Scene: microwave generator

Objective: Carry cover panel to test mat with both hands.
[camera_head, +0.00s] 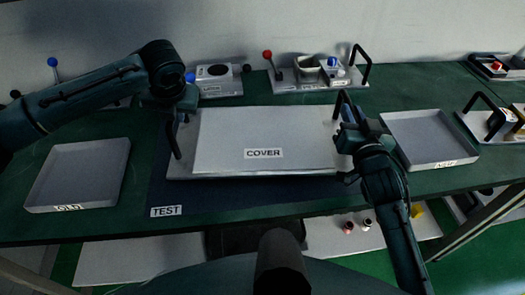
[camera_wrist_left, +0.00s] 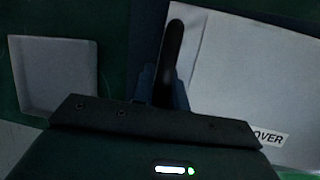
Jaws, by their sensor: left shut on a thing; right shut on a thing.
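The cover panel (camera_head: 265,132) is a pale flat plate marked COVER, with a dark handle at its left and right ends. It is over the dark test mat (camera_head: 230,200), whose front strip and TEST label show. I cannot tell whether it touches the mat. My left gripper (camera_head: 176,118) is shut on the left handle, and the panel (camera_wrist_left: 245,75) also shows in the left wrist view beside the dark handle (camera_wrist_left: 174,50). My right gripper (camera_head: 345,132) is shut on the right handle. The fingertips are partly hidden by the arms in the head view.
An empty grey tray (camera_head: 80,172) marked OLD lies left of the mat, and another tray (camera_head: 428,138) lies right. Behind the panel stand a small unit (camera_head: 218,78) and a fixture plate (camera_head: 300,84) with a red knob. Green table shows between them.

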